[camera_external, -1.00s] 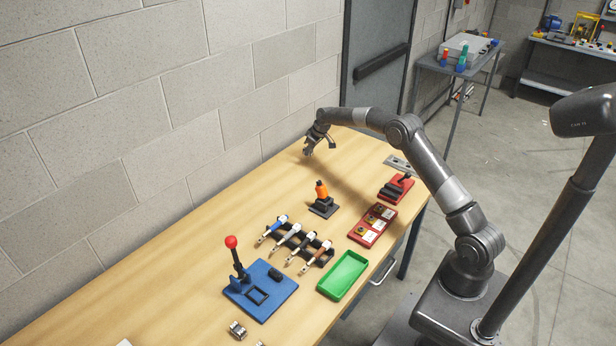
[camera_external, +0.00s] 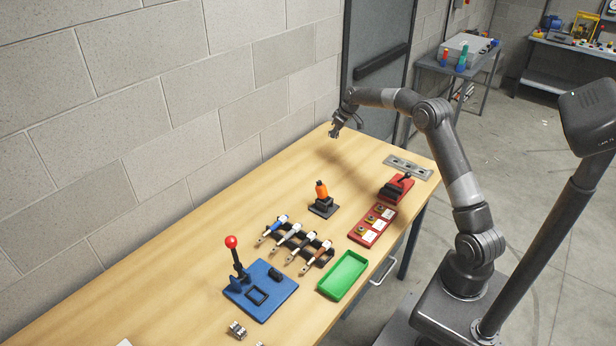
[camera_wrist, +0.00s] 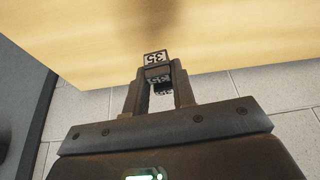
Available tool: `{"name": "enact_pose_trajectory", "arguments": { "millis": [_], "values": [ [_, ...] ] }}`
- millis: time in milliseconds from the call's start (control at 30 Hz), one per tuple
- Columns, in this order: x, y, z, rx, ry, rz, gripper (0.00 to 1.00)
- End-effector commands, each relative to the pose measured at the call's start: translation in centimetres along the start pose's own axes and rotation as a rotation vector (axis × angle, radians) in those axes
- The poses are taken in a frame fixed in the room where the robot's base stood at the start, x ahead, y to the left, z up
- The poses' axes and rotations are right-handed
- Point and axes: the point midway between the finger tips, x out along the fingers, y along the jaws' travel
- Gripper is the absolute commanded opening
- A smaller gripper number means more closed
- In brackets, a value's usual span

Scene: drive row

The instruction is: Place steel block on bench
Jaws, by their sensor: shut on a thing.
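My gripper (camera_external: 337,131) is above the far end of the wooden bench (camera_external: 180,270), near the wall. In the wrist view my gripper (camera_wrist: 158,70) is shut on a small dark block (camera_wrist: 156,58) with white-and-black number markings, which I take to be the steel block. The block sits between the fingertips and sticks out a little past them. Bare bench top (camera_wrist: 230,35) lies beyond it in the wrist view. The block is too small to make out in the external view. The height of the gripper above the bench is hard to judge.
A grey metal plate (camera_external: 408,168) and a red fixture (camera_external: 397,188) stand at the bench's right edge. An orange-topped holder (camera_external: 322,198), a red tray (camera_external: 372,225), a tool rack (camera_external: 296,244), a green tray (camera_external: 343,276) and a blue press (camera_external: 260,290) stand nearer. The far left is clear.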

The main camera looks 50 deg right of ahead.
Motion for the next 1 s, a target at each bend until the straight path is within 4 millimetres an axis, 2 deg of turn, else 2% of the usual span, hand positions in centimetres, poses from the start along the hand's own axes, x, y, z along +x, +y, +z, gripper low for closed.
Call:
{"name": "enact_pose_trajectory", "arguments": {
  "millis": [300, 500, 700, 900, 1000],
  "values": [
    [-10.5, 0.1, -4.5, -0.001, 0.008, 0.006, 0.00],
    [-14.3, 0.0, -6.0, -0.001, 0.005, 0.004, 0.00],
    [-16.4, -0.1, -6.8, -0.001, 0.005, 0.003, 0.00],
    [-15.4, -4.2, -8.6, -0.049, 0.002, -0.018, 0.00],
    [-14.9, -6.9, -9.7, -0.081, 0.003, -0.031, 0.00]
  ]
}}
